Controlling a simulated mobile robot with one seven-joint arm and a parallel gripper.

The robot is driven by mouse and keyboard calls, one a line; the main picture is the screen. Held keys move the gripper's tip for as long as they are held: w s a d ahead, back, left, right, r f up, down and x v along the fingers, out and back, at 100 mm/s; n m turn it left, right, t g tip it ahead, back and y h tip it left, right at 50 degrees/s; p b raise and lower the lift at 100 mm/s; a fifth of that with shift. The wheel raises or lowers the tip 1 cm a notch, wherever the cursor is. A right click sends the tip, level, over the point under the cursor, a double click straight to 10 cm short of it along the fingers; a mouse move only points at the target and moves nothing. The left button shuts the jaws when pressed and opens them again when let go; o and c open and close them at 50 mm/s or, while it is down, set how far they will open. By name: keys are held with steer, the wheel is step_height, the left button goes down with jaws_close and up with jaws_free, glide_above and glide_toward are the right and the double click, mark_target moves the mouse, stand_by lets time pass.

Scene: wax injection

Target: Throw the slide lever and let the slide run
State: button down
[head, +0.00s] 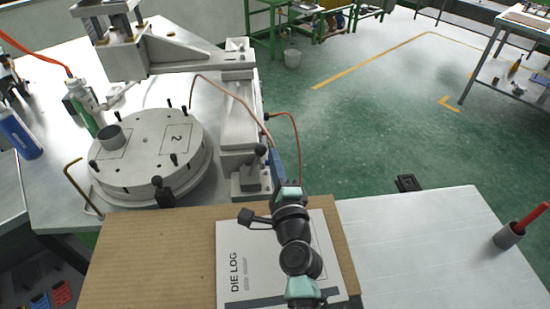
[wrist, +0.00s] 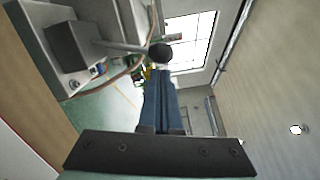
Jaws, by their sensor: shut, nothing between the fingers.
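The slide lever is a thin rod with a black ball knob (head: 260,154), standing on a grey block at the front end of the slide rail (head: 238,125). In the wrist view the rod reaches in from the left, and its knob (wrist: 160,54) sits just beyond my fingertips. My gripper (head: 275,157) is beside the lever, to its right in the head view. Its blue fingers (wrist: 162,100) are shut together with nothing between them. I cannot tell whether the fingertips touch the knob.
A round metal die (head: 150,150) marked 2 stands left of the rail, under a press arm (head: 190,58). A cardboard sheet (head: 150,255) and a die log (head: 240,260) lie in front. A red-handled tool in a cup (head: 510,236) stands at right. Open floor lies behind.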

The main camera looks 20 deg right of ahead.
steer(key=shift+r, duration=0.1)
steer(key=shift+a+r+n, duration=0.1)
steer(key=shift+a+n, duration=0.15)
steer(key=shift+n, duration=0.05)
